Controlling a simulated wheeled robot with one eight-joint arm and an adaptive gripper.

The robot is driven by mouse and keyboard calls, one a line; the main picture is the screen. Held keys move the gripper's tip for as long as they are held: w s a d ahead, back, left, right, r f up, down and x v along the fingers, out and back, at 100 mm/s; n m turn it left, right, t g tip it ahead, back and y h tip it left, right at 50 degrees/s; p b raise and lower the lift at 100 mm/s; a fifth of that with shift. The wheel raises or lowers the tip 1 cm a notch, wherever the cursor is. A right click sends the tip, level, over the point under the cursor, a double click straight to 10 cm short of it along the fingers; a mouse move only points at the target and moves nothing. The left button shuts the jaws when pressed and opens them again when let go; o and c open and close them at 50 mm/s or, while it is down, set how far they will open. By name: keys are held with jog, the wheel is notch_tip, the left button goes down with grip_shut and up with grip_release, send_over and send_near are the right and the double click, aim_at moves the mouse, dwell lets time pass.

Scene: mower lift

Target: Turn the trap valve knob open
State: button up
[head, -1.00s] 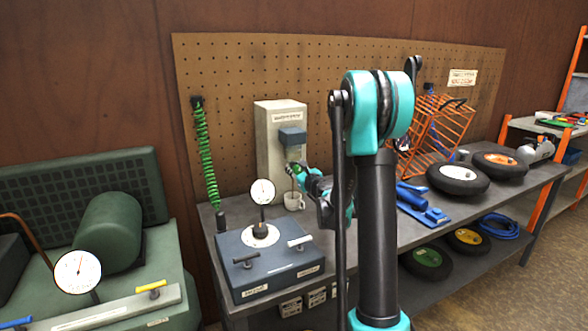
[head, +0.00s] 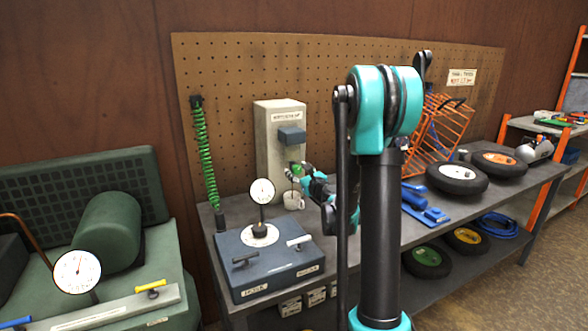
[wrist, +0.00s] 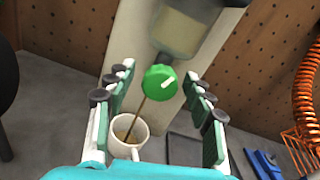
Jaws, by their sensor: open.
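The round green knob (wrist: 160,83) with a white pointer mark sits under the grey-green bowl of the trap in the wrist view. The pointer slants to the upper right. In the head view the knob (head: 296,170) is small and partly hidden by my gripper (head: 303,180). My gripper (wrist: 160,92) is open, with its green-padded fingers to the left and right of the knob. I see gaps on both sides and no contact. A thin brown rod or stream runs from below the knob into a white mug (wrist: 129,133).
The trap hangs on a pale upright block (head: 268,140) before the pegboard (head: 340,85). A blue box with a gauge (head: 268,257) stands left of my arm. An orange wire rack (head: 440,125), blue tools (head: 425,207) and wheels (head: 457,178) lie to the right.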

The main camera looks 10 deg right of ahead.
jog(key=v, duration=0.8)
jog(key=shift+s, duration=0.25)
jog(key=shift+d, duration=0.15)
jog(key=m, duration=0.4)
send_near(293, 166)
jog(key=x, duration=0.4)
jog(key=f+x, duration=0.1)
jog(key=x, duration=0.3)
jog(key=d+x, duration=0.1)
jog(key=x, duration=0.3)
jog(key=shift+w+f, duration=0.2)
jog(key=shift+w, duration=0.35)
grip_shut()
